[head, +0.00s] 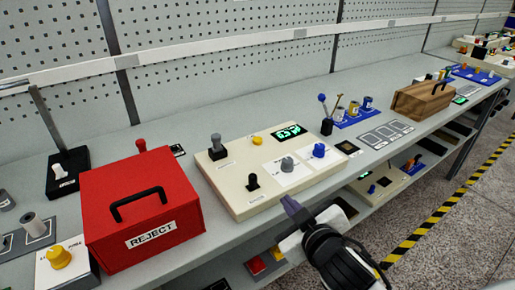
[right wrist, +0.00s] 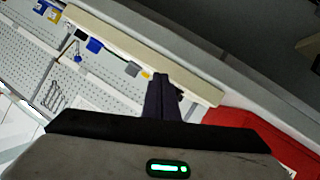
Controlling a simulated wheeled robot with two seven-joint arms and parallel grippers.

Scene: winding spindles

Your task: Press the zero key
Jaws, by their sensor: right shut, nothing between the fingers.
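A cream control panel (head: 238,202) lies on the bench. It carries a green-lit display (head: 289,131), a round yellow button (head: 257,141), a grey lever (head: 216,146), a black knob (head: 252,181), a grey knob (head: 287,164) and a blue knob (head: 319,150). The labels are too small to read, so I cannot tell which part is the zero key. My right gripper (head: 291,206) is shut and empty, just off the panel's front edge and pointing toward it. In the right wrist view its closed fingers (right wrist: 161,80) overlap the panel edge. My left gripper is out of view.
A red REJECT box (head: 145,207) with a black handle stands left of the panel. A blue holder (head: 358,117) with tools and a wooden box (head: 423,98) stand to the right. A white-framed perforated wall rises behind. A lower shelf holds more panels.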

